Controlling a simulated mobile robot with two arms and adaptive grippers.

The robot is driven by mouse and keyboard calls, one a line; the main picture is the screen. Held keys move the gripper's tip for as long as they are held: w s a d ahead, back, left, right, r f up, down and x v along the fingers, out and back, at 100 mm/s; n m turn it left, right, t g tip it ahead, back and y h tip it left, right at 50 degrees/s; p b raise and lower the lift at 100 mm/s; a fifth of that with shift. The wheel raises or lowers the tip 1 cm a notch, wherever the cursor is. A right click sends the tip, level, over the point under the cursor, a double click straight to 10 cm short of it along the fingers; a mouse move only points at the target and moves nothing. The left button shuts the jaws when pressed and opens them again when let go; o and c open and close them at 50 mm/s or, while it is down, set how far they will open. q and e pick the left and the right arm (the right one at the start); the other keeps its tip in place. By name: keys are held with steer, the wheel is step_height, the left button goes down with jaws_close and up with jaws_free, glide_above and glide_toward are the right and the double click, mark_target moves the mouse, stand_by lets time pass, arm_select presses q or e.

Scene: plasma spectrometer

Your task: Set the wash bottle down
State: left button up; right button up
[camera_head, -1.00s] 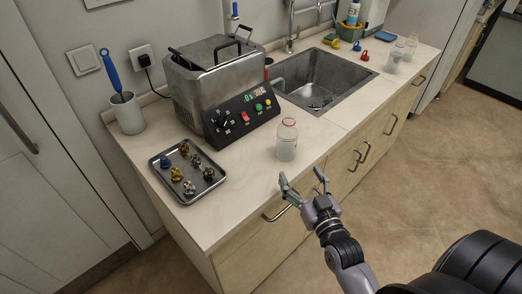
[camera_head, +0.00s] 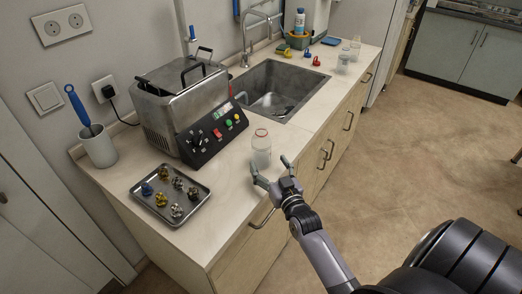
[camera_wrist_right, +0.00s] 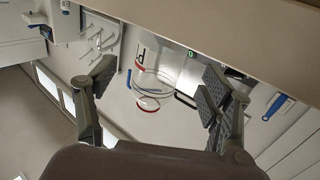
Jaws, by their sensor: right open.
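A clear bottle with a red ring at its top (camera_head: 261,150) stands upright on the counter near its front edge. It also shows between the fingers in the right wrist view (camera_wrist_right: 153,78). I cannot tell for sure which one is the wash bottle. My right gripper (camera_head: 271,170) is open and empty at the counter's front edge, just in front of the clear bottle, its fingers spread toward it. I cannot tell whether they touch it. My left gripper is not in view.
A metal tray of small coloured parts (camera_head: 147,213) lies left on the counter (camera_head: 222,200). A steel device with a control panel (camera_head: 218,132) stands behind, with the sink (camera_head: 270,88) to its right. Clear vessels (camera_head: 344,62) stand at the far right end. Counter between tray and bottle is free.

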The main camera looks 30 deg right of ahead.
mark_target(265, 158)
steer(key=shift+w+d, duration=0.2)
steer(key=shift+w, duration=0.45)
steer(key=shift+w+r, duration=0.1)
steer(key=shift+w, duration=0.25)
steer(key=w, duration=0.1)
steer(key=w+p, duration=0.1)
steer(key=w, duration=0.1)
steer(key=shift+w+d+r, duration=0.1)
steer(key=shift+w+d, duration=0.05)
steer(key=shift+d, duration=0.15)
steer(key=shift+w+d, duration=0.1)
steer(key=shift+w, duration=0.4)
steer(key=shift+c, duration=0.3)
steer(key=c, duration=1.4)
steer(key=shift+c, duration=0.2)
